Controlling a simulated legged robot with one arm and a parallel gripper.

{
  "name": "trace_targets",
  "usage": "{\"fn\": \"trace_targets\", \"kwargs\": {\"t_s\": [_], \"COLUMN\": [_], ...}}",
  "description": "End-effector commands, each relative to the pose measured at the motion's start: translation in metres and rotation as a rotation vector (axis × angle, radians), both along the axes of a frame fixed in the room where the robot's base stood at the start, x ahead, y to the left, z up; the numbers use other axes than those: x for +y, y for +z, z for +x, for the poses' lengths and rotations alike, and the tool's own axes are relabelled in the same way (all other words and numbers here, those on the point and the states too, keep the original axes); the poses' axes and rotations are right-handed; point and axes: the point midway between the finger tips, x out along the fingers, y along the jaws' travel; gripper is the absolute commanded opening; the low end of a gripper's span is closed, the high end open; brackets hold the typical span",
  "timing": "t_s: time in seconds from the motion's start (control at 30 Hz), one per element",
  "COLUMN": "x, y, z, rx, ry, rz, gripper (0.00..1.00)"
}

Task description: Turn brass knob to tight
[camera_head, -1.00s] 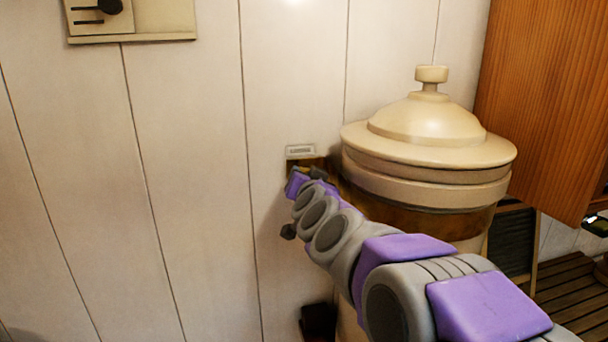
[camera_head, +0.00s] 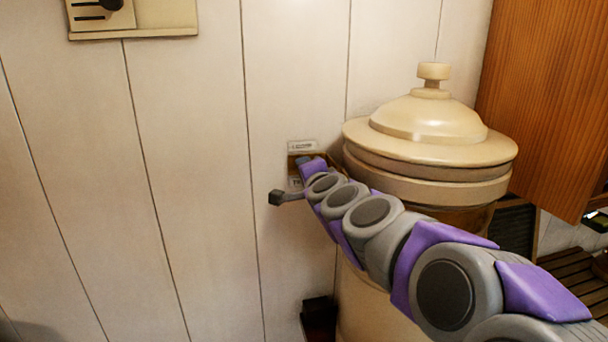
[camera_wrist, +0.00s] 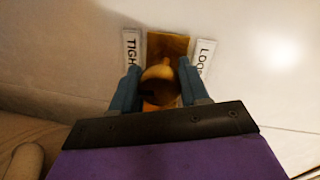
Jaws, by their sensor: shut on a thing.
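The brass knob (camera_wrist: 160,82) shows in the wrist view on a brass plate (camera_wrist: 167,45) fixed to the wall. A label reading "TIGH", its end covered, (camera_wrist: 131,50) is left of the plate, and a partly covered label starting "LOO" (camera_wrist: 204,56) is on the right. My gripper (camera_wrist: 158,88) is shut on the knob, with one blue-grey finger on each side. In the head view my gripper (camera_head: 308,168) is at the wall plate (camera_head: 296,160), and my arm hides the knob.
A large cream lidded canister (camera_head: 430,155) stands right of the plate, close to my arm. A wooden cabinet (camera_head: 545,90) hangs at the right. A switch panel (camera_head: 130,18) is on the upper left wall. The wall at left is clear.

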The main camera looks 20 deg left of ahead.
Motion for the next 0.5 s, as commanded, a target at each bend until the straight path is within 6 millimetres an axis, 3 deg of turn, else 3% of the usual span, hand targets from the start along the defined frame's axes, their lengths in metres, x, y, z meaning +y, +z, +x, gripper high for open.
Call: {"fn": "trace_targets", "kwargs": {"t_s": [0.5], "x": [0.0028], "y": [-0.0094], "z": [-0.0002], "rx": [0.088], "ry": [0.004], "rz": [0.102], "gripper": [0.13]}}
